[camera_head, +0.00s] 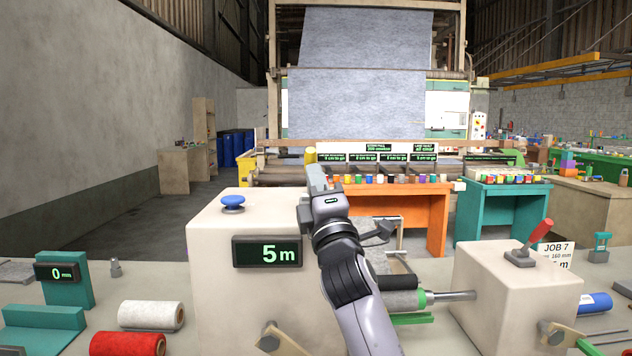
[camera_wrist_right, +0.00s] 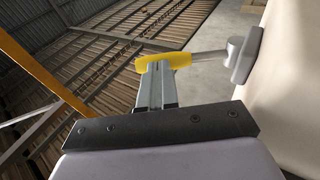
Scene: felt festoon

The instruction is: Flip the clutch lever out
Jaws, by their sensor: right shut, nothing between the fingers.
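In the right wrist view, a lever with a yellow grip (camera_wrist_right: 164,62) and a grey shaft is mounted on a round grey pivot (camera_wrist_right: 243,52) on the cream housing's side. It looks like the clutch lever. My right gripper (camera_wrist_right: 155,72) is shut and empty, its tips right at the yellow grip; I cannot tell whether they touch. In the head view my right gripper (camera_head: 317,180) reaches up beside the cream box (camera_head: 212,262) with the "5 m" display (camera_head: 267,252). My arm hides part of that box's right side. My left gripper is not in view.
A blue button (camera_head: 232,202) tops the box. A second cream box (camera_head: 503,300) with a red-handled lever (camera_head: 538,235) stands at right, a grey roll (camera_head: 398,300) between them. White (camera_head: 151,315) and red rolls (camera_head: 128,344) lie at left. An orange table (camera_head: 437,212) stands behind.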

